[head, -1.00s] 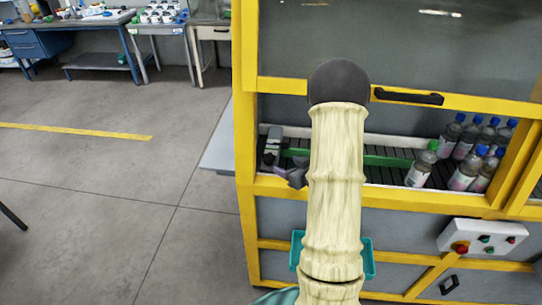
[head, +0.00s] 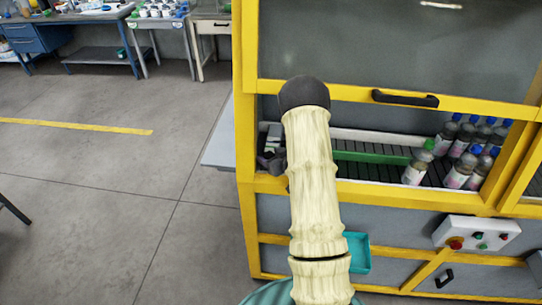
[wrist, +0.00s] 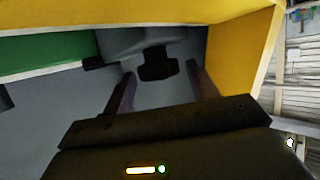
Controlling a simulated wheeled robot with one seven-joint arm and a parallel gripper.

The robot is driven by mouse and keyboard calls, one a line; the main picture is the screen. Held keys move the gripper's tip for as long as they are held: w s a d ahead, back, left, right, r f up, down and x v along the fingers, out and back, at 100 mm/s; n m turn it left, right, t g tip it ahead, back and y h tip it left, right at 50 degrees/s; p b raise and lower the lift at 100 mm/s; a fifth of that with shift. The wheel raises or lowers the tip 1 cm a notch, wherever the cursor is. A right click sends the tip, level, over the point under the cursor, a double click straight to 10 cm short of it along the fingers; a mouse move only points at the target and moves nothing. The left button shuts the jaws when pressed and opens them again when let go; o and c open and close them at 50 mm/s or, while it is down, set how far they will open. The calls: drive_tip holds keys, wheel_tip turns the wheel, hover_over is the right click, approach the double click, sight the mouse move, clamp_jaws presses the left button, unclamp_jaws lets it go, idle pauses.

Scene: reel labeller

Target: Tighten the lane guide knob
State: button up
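The lane guide knob (wrist: 157,65) is a small black block on a grey bracket (wrist: 125,42) in the wrist view. My gripper (wrist: 161,70) is open, with one finger on each side of the knob in the picture and gaps showing on both sides. I cannot tell whether the fingertips reach as deep as the knob. The green lane guide (wrist: 45,52) runs off to the left there. In the head view the green guide (head: 370,156) lies along the conveyor, and my gripper (head: 270,160) is at its left end, partly hidden by my arm. The knob cannot be made out there.
A yellow machine frame (head: 245,110) surrounds the opening, with a raised window and black handle (head: 405,99) above. Several bottles (head: 465,165) stand at the conveyor's right. A control box (head: 476,234) and teal tray (head: 357,252) are on the front.

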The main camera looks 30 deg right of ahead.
drive_tip(key=c, duration=0.8)
drive_tip(key=shift+f+b, duration=0.1)
drive_tip(key=shift+b, duration=0.2)
drive_tip(key=shift+m+h+b, duration=0.3)
drive_tip(key=shift+h+b, duration=0.05)
drive_tip(key=shift+h, duration=0.05)
drive_tip(key=shift+m+h+b, duration=0.3)
drive_tip(key=shift+h, duration=0.1)
drive_tip(key=o, duration=1)
drive_tip(key=shift+s, duration=0.1)
